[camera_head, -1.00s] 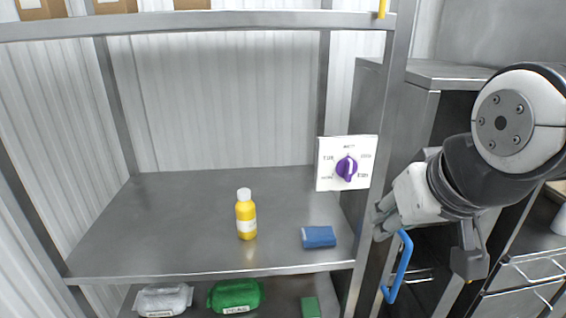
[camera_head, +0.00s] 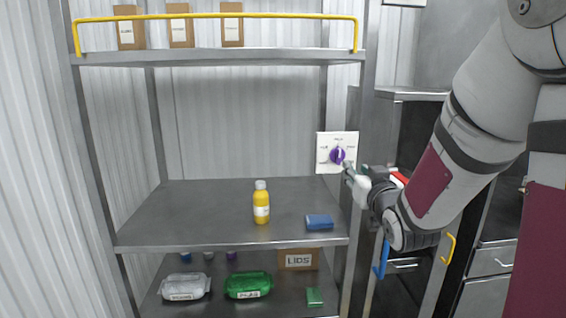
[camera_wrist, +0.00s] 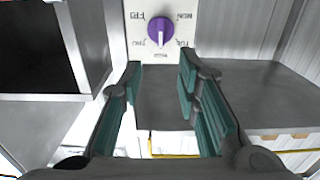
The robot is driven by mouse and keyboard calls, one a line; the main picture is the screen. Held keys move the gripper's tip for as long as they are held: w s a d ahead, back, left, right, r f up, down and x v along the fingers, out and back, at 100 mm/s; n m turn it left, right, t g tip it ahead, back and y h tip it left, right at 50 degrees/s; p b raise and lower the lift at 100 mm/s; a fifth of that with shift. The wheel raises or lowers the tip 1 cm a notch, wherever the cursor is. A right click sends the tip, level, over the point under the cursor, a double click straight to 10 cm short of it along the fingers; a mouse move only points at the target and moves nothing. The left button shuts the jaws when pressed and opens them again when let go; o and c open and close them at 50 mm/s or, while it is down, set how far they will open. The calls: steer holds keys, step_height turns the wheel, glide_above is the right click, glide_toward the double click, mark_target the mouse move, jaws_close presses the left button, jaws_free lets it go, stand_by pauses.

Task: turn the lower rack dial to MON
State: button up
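The rack dial is a purple knob (camera_head: 337,155) on a white panel (camera_head: 325,138) on the rack's right post, above the lower shelf. In the wrist view the dial (camera_wrist: 161,31) appears upside down, with day labels around it. Its pale pointer line seems upright, toward the top label; the MON label (camera_wrist: 184,18) is at the panel's lower left as seen from the head. My gripper (camera_head: 347,168) is just right of and below the dial in the head view. In the wrist view my gripper (camera_wrist: 160,68) is open and empty, its green-padded fingers apart and short of the dial.
A yellow bottle (camera_head: 261,203) and a blue block (camera_head: 319,222) stand on the middle shelf (camera_head: 190,215). Below are a white pack (camera_head: 185,287), a green pack (camera_head: 248,285) and a LIDS box (camera_head: 298,259). A cabinet with a blue handle (camera_head: 382,260) is at right.

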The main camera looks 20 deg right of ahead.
mark_target(340, 154)
steer(key=p+x, duration=0.1)
steer(key=x, duration=1.2)
steer(key=shift+w, duration=0.35)
jaws_close()
